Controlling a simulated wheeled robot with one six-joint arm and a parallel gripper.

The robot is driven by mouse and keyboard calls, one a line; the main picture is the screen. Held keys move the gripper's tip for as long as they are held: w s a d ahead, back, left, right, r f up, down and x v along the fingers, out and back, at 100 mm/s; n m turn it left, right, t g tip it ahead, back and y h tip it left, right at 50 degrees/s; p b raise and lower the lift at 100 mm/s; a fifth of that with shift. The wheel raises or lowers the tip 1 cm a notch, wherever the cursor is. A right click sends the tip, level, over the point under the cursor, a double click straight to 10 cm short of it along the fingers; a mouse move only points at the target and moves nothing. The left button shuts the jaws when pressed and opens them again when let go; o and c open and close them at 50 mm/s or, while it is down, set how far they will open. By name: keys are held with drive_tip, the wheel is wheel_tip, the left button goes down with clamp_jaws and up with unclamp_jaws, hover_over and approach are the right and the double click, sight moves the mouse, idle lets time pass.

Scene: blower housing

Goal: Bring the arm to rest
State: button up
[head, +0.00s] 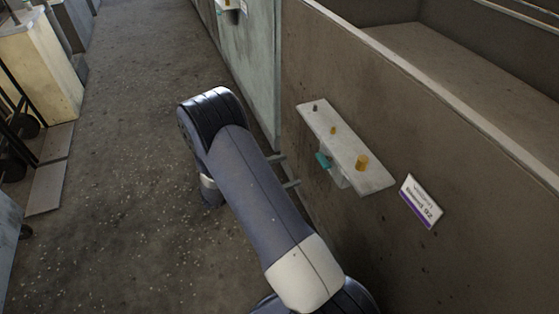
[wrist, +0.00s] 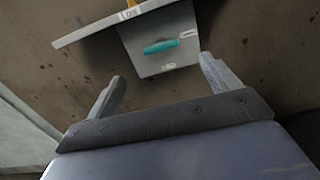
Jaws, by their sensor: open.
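My arm stretches up from the bottom of the head view and bends at a dark elbow-like joint. My gripper (head: 287,171) shows in part beyond the arm, its two fingers apart and pointing toward the brown wall. In the wrist view my gripper (wrist: 162,82) is open with nothing between its fingers. A grey box (wrist: 163,50) with a teal handle (wrist: 162,46) hangs under a pale shelf plate, in front of the fingers and apart from them. The teal handle (head: 323,160) also shows in the head view, just right of the gripper.
The shelf plate (head: 345,150) juts from the brown wall (head: 420,130) and carries small yellow and grey knobs. A white and purple label (head: 421,201) is right of it. Cabinets and a cart stand at the far left. The speckled floor (head: 110,150) between is clear.

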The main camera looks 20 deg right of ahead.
sight(319, 161)
drive_tip(key=d+n, duration=0.1)
drive_tip(key=d, duration=0.9)
drive_tip(key=shift+s+d, duration=0.25)
drive_tip(key=shift+d, duration=0.15)
